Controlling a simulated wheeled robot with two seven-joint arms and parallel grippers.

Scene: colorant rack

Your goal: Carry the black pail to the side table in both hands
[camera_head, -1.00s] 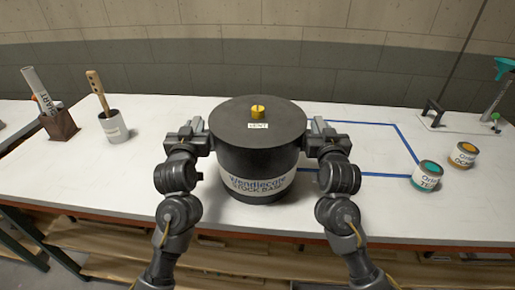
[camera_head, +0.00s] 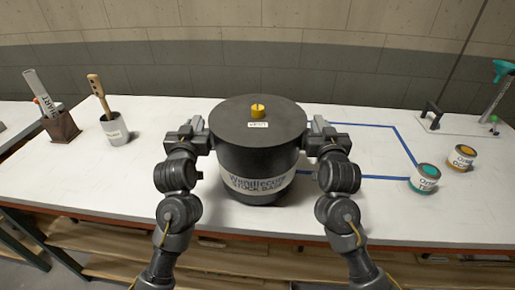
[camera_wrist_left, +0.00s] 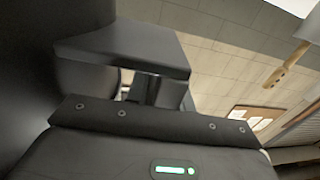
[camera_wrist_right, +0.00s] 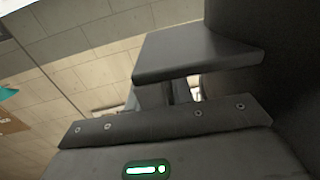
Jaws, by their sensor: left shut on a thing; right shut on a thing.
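The black pail (camera_head: 258,160) is upright in the middle of the head view, with a white label band and a yellow cap (camera_head: 258,111) on its lid. Its dark wall also fills the left part of the left wrist view (camera_wrist_left: 25,70) and the right part of the right wrist view (camera_wrist_right: 290,70). My left gripper (camera_head: 207,135) is shut on the pail's left side near the rim. My right gripper (camera_head: 311,135) is shut on its right side at like height. The exact grip points are hidden by the fingers. I cannot tell whether the pail's base touches the table.
The white table (camera_head: 60,180) has a blue taped outline (camera_head: 375,127) at right. Two small paint cans, teal (camera_head: 424,178) and orange (camera_head: 461,158), stand near it. A grey cup with a brush (camera_head: 114,128) and a brown holder (camera_head: 61,127) stand at left. A stand (camera_head: 470,122) is back right.

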